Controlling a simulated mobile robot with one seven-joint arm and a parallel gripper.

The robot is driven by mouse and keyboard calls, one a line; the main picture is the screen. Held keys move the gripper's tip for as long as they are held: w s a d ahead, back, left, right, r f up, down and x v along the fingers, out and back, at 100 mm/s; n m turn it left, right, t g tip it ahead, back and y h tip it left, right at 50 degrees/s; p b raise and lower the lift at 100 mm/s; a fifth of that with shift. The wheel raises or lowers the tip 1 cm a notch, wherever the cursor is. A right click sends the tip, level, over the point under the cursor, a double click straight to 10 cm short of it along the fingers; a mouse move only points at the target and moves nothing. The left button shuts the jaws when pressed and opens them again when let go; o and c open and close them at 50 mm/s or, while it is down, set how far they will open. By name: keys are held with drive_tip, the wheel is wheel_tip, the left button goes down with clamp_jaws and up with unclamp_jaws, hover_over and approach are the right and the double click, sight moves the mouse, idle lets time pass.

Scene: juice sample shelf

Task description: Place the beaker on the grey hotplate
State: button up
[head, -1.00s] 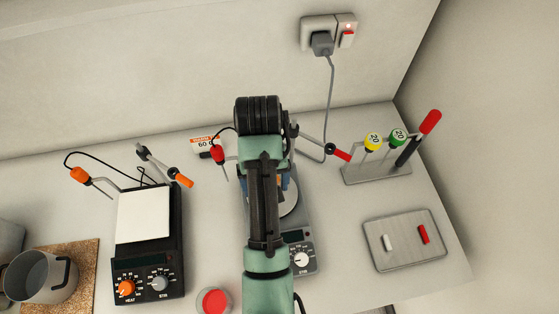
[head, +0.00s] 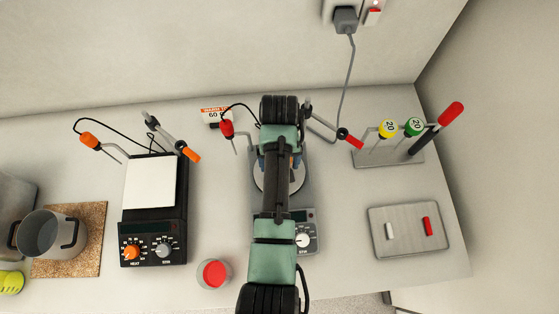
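A small clear round vessel with red contents (head: 214,273), which looks like the beaker, stands upright on the bench near the front edge. The grey hotplate (head: 306,216) is to its right and further back. Its round plate (head: 259,181) is mostly covered by my arm in the head view. My arm reaches over this hotplate from the front. My gripper is hidden beneath the arm; small blue parts show on either side, but no fingertips do. I cannot tell whether it holds anything.
A black hotplate with a white square top (head: 150,183) stands left. A pot (head: 47,238) is on a cork mat (head: 87,255). Clamp arms and a probe surround the grey hotplate. A rack (head: 388,157) and a metal tray (head: 408,250) lie right.

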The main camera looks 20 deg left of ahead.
drive_tip(key=shift+f, duration=0.5)
drive_tip(key=o, duration=1.5)
drive_tip(key=shift+f, duration=0.1)
drive_tip(key=shift+c, duration=0.2)
wheel_tip(320, 180, up, 12)
drive_tip(key=p, duration=0.1)
drive_tip(key=shift+s, duration=0.1)
